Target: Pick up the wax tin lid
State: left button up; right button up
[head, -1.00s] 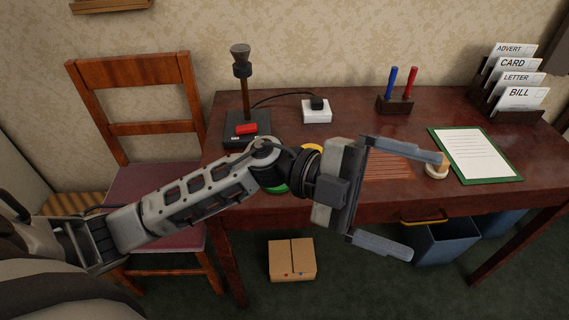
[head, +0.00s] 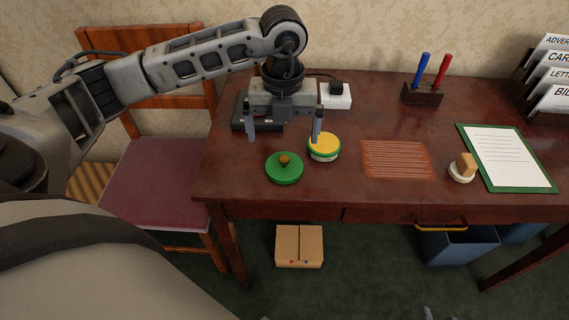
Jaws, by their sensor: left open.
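The wax tin lid is the round green lid (head: 284,172) with a brown knob, lying flat on the desk near its front edge. The wax tin (head: 324,148), yellow on top with a green and white side, stands just behind it to the right. My left gripper (head: 284,139) is open and empty, its two fingers pointing down. It is above the desk, behind the lid in the picture, with its right finger in front of part of the tin's left side. My right gripper cannot be made out.
The desk (head: 380,112) also holds a stamp on a white base (head: 462,169), a green clipboard (head: 508,156), a pen holder (head: 422,95), a letter rack and a white socket box (head: 336,97). A chair (head: 150,185) stands left. A cardboard box (head: 299,246) lies below.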

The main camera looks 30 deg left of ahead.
aim_at(284, 158)
pick_arm(q)
jog(key=f, duration=0.7)
jog(key=shift+s+d+f, duration=0.1)
jog(key=shift+d+f, duration=0.1)
jog(key=shift+f, duration=0.2)
jog(key=c, duration=0.9)
